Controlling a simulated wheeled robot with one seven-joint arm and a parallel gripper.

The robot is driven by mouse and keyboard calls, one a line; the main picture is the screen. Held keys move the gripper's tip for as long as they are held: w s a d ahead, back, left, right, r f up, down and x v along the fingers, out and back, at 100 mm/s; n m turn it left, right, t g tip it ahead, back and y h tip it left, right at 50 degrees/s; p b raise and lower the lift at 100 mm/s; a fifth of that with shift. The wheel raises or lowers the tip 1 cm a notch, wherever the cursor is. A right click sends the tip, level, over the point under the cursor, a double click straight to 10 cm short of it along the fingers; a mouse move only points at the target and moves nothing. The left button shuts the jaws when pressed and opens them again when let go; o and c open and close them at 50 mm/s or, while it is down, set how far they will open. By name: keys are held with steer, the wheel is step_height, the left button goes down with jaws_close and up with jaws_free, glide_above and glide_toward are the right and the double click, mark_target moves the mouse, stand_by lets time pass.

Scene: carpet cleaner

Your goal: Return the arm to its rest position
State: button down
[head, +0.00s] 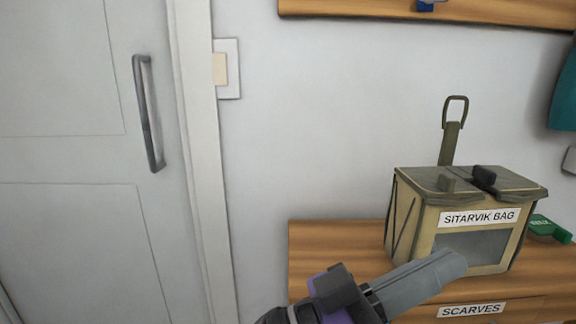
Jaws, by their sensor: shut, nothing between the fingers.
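My gripper (447,264) shows at the bottom centre-right, at the end of my purple and dark grey arm. Its grey fingers are together with nothing between them. They point up and to the right, in front of the lower left part of a tan box-like bag (404,222) labelled "SITARVIK BAG". I cannot tell whether the fingertips touch the bag. Most of my arm is below the picture's edge.
The bag stands on a wooden cabinet (330,250) with a "SCARVES" label (471,310). A green object (548,229) lies right of the bag. A wooden shelf (400,12) is above. A white door (70,160) with a grey handle (147,112) is at left.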

steer(key=w+d+f+n+t+y, duration=0.25)
steer(key=f+n+t+y, duration=0.35)
steer(key=f, duration=0.5)
steer(key=w+d+f+n+t+y, duration=0.2)
steer(key=w+f+n+t+y, duration=0.2)
steer(key=f+n, duration=0.55)
steer(key=s+f+n+y, duration=0.3)
steer(key=s+f+y, duration=0.85)
steer(key=f, duration=0.65)
steer(key=s+r+m, duration=0.3)
steer(key=s, duration=0.7)
steer(key=s+r+m, duration=0.2)
steer(key=s+r, duration=0.2)
steer(key=s, duration=0.6)
step_height(320, 180, up, 25)
steer(key=p, duration=2.4)
steer(key=shift+s+d+m+p, duration=0.2)
steer(key=shift+d+m+p, duration=0.1)
steer(key=shift+m+p, duration=0.1)
